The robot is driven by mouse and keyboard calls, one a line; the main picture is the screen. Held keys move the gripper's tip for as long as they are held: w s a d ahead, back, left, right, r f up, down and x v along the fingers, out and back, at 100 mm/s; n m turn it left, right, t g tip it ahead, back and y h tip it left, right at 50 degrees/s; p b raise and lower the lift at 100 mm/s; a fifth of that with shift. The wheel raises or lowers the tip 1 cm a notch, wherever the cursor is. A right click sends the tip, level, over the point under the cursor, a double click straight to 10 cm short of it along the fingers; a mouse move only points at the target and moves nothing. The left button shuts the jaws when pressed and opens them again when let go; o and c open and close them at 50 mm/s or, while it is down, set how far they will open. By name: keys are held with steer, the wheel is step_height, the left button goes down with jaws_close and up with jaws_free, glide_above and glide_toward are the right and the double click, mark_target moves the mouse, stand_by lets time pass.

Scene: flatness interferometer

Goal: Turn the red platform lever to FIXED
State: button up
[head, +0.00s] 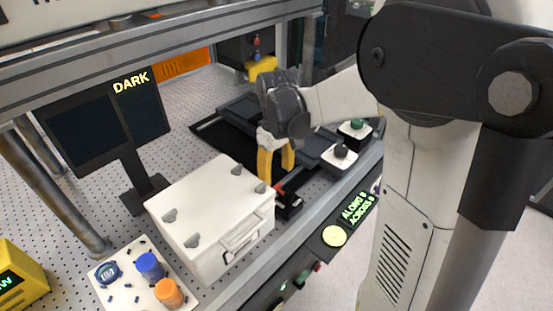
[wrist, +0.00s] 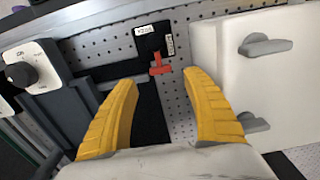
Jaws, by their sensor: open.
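The red platform lever (wrist: 160,66) shows in the wrist view on a black block with small white labels (wrist: 147,31). It lies between and beyond my two yellow fingertips. In the head view the red lever (head: 279,190) sits just right of the white case, close to my gripper (head: 275,168). My gripper is open, and its fingers (wrist: 163,93) are apart with nothing between them. The lever appears apart from both fingers. The label text is too small to read. In the head view my fingers hide part of the area around the lever.
A white latched case (head: 205,205) stands left of the lever in the head view and close to a finger in the wrist view (wrist: 255,75). Knob boxes (head: 338,157) stand to the right. A dark monitor (head: 112,118) and a tray with blue and orange caps (head: 140,275) are farther left.

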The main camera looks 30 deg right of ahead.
mark_target(277, 186)
step_height(277, 186, up, 6)
steer(key=shift+r, duration=0.2)
stand_by(0.5)
